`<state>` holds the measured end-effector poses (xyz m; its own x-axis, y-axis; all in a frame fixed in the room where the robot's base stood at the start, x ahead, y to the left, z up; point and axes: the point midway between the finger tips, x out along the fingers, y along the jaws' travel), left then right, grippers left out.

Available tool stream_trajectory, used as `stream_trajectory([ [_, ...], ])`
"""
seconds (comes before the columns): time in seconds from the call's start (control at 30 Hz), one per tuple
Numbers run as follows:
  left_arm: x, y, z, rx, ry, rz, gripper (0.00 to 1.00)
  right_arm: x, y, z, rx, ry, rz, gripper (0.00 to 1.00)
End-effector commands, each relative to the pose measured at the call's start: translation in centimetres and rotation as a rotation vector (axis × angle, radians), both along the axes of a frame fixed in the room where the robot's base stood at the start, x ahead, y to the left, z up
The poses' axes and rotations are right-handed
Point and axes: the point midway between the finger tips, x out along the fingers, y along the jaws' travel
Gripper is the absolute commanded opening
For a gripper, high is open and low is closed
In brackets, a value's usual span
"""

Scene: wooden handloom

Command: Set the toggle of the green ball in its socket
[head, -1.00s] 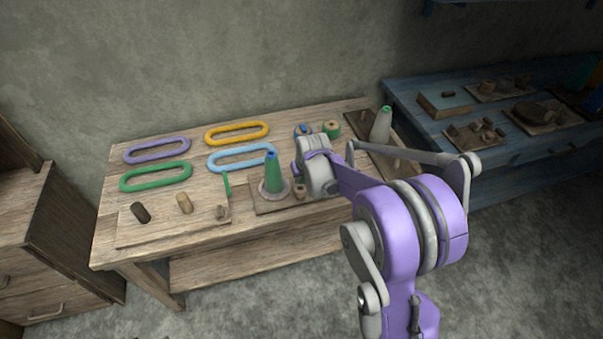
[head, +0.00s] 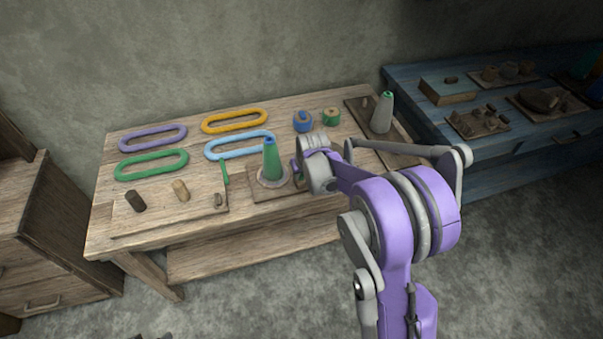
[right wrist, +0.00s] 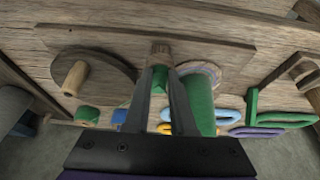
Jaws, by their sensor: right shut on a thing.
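My right gripper (head: 298,174) is low over the front board, just right of the green cone (head: 271,160). In the right wrist view its fingers (right wrist: 160,72) are shut on a small green piece (right wrist: 159,80), apparently the toggle. A small wooden block (right wrist: 160,48), possibly the socket, lies just beyond the fingertips; I cannot tell whether the green piece touches it. The green ball (head: 331,116), with a tan top, stands at the back; it also shows in the right wrist view (right wrist: 86,115). My left gripper is out of view.
The blue ball (head: 302,122) stands beside the green one. A grey cone (head: 382,112) stands on a dark board at right. Purple, green, yellow and light blue loops (head: 240,144) lie left. A left front board (head: 160,218) carries short pegs.

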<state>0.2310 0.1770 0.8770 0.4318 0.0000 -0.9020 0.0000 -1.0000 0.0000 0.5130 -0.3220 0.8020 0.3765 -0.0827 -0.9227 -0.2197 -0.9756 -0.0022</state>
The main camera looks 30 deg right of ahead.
Motion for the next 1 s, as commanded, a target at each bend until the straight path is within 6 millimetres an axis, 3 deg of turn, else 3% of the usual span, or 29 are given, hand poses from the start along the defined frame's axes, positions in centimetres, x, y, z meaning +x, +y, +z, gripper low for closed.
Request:
stream_trajectory([
  [0.03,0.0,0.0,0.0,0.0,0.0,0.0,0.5,0.0,0.0,0.0,0.0,0.0,0.0,0.28],
  [0.2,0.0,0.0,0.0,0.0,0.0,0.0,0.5,0.0,0.0,0.0,0.0,0.0,0.0,0.58],
  [0.57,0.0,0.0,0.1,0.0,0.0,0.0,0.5,-0.2,0.0,0.5,0.0,0.0,0.0,0.58],
  [1.0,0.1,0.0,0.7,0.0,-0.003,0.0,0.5,-3.2,0.7,7.8,0.0,0.0,0.0,0.58],
])
